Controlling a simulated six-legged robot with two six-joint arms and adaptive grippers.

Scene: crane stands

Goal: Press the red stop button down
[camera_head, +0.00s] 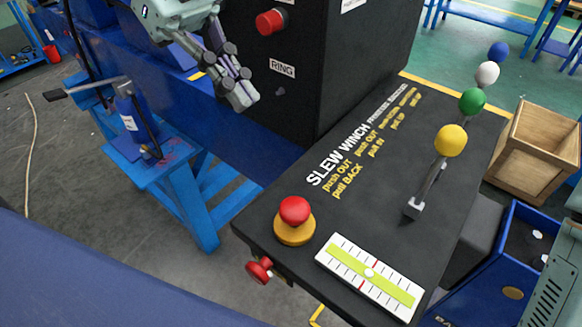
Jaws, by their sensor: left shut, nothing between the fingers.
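A red mushroom-shaped stop button (295,210) sits on a yellow round base at the near left corner of the black control panel (385,215). A second red button (271,22) is on the upright black box, above a label reading RING. My left gripper (243,98) hangs in front of the black box, below and left of that second button. Its fingers are together and empty, pointing down and to the right. It is apart from both buttons, well above and left of the panel one. My right gripper does not show.
Levers with yellow (451,140), green (472,101), white (487,72) and blue (498,51) knobs rise along the panel's right side. A white level gauge (370,277) lies near its front edge. A red knob (259,271) juts from the panel's side. A wooden crate (540,150) stands right.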

